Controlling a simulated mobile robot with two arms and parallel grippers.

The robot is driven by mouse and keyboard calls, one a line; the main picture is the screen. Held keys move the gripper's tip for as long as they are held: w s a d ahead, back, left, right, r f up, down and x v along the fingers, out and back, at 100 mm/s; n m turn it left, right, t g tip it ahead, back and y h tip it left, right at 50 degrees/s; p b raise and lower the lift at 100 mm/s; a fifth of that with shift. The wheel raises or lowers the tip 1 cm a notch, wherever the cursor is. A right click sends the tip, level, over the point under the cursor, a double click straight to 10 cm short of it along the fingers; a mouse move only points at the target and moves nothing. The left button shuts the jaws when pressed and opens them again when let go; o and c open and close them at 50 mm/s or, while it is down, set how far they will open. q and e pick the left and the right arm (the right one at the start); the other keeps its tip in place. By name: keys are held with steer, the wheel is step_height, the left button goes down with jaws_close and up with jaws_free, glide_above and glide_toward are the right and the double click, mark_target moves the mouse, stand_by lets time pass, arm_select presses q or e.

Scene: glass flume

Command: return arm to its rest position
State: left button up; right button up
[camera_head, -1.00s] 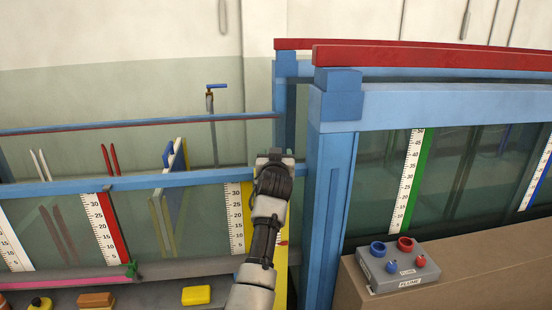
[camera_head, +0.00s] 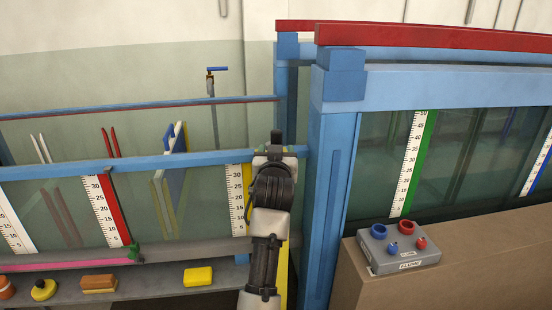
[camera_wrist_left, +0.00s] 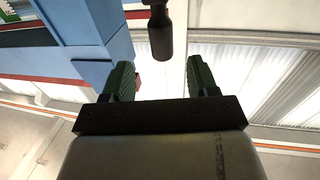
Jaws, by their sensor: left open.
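My left arm (camera_head: 266,240) rises from the bottom middle of the head view, nearly upright, in front of the flume's blue frame. Its gripper (camera_head: 275,145) is at the top, by the blue rail and just left of the thick blue post (camera_head: 328,200). I cannot tell there whether it touches them. In the left wrist view the two dark green fingers (camera_wrist_left: 161,78) stand apart with nothing between them. A dark rounded rod (camera_wrist_left: 160,35) hangs in from the top, beyond the fingers. My right gripper is not in view.
The blue rail (camera_head: 120,165) runs left from the post. Below it are scales, a red strip and a shelf with a yellow block (camera_head: 198,276) and brown block (camera_head: 99,283). A grey control box (camera_head: 398,248) sits on a brown ledge (camera_head: 460,260) at right.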

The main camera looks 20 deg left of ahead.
arm_select(q)
steer(key=shift+s+d, duration=0.2)
steer(key=shift+s, duration=0.25)
steer(key=d+f+m+g+h, duration=0.2)
steer(key=d+f, duration=0.1)
steer(key=f, duration=0.9)
steer(key=d+f+m+g+h, duration=0.1)
steer(key=d+f+m+h, duration=0.1)
steer(key=f, duration=1)
steer(key=s+d+f+m+g+h, duration=0.1)
steer(key=s+f+g, duration=0.1)
steer(key=s+f, duration=0.65)
steer(key=s+d+f+m+g+h, duration=0.15)
steer(key=s+f, duration=0.25)
steer(key=f, duration=0.9)
steer(key=s+f+g, duration=0.3)
steer(key=s+f, duration=0.3)
steer(key=f, duration=0.5)
steer(key=s+a+f+g, duration=0.1)
steer(key=s+f, duration=0.4)
steer(key=s, duration=0.7)
steer(key=s+a+f+g, duration=0.1)
steer(key=s+f+g, duration=0.2)
steer(key=s, duration=1)
steer(key=s+a+f+g, duration=0.2)
steer(key=s+f, duration=0.5)
steer(key=s, duration=0.6)
steer(key=shift+s+f, duration=0.2)
steer(key=shift+f, duration=0.15)
